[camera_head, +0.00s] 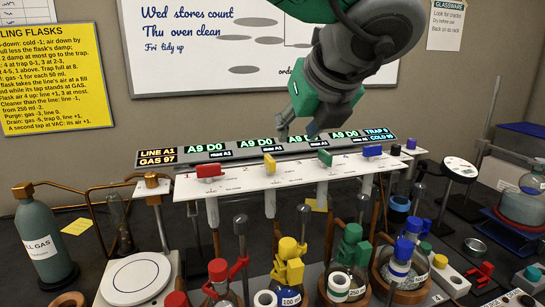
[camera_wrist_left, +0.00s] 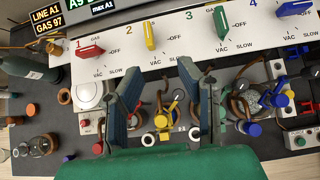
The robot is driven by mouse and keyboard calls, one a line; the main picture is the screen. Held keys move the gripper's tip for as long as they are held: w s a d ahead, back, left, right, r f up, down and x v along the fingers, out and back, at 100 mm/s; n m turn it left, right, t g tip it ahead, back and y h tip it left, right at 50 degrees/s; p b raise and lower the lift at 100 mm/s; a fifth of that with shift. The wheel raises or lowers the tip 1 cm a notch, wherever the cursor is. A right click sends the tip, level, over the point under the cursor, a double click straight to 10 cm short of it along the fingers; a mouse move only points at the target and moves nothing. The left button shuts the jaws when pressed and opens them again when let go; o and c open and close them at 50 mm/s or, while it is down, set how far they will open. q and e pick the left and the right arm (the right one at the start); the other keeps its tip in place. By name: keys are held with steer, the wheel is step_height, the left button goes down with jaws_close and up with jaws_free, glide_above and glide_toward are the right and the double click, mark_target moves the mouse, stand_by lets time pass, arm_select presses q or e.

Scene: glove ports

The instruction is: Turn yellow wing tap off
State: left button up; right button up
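The yellow wing tap (camera_head: 269,163) sits on the white panel at position 2. In the left wrist view the yellow tap (camera_wrist_left: 150,35) lies beyond the fingertips, its wing running nearly up and down the picture. Its OFF label is to its right. My left gripper (camera_head: 284,132) hangs above and behind the panel in the head view, apart from the tap. In the left wrist view its two fingers (camera_wrist_left: 168,80) are spread wide with nothing between them. My right gripper is in neither view.
A red tap (camera_head: 209,171) is left of the yellow one; a green tap (camera_head: 325,157) and a blue tap (camera_head: 372,151) are right. A lit display bar (camera_head: 275,148) runs behind the panel. Flasks with coloured caps crowd the front. A gas bottle (camera_head: 45,240) stands left.

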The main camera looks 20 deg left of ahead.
mark_target(271, 158)
arm_select(q)
steer(key=w+a+f, duration=0.4)
steer(key=a+f, duration=0.1)
steer(key=w+a+f, duration=0.2)
steer(key=a, duration=0.1)
steer(key=shift+a+f, duration=0.25)
steer(key=shift+f, duration=0.1)
steer(key=shift+w+a+f, duration=0.1)
steer(key=shift+w+f, duration=0.05)
steer(key=shift+f, duration=0.1)
steer(key=d, duration=0.2)
steer(key=shift+w+d+f, duration=0.2)
steer(key=shift+w+d, duration=0.2)
steer(key=shift+d, duration=0.3)
steer(key=shift+s+a+r, duration=0.1)
steer(key=shift+a, duration=0.35)
steer(key=c, duration=0.6)
steer(key=shift+a, duration=0.75)
jaws_close()
steer(key=shift+d, duration=0.5)
steer(key=shift+a, duration=0.1)
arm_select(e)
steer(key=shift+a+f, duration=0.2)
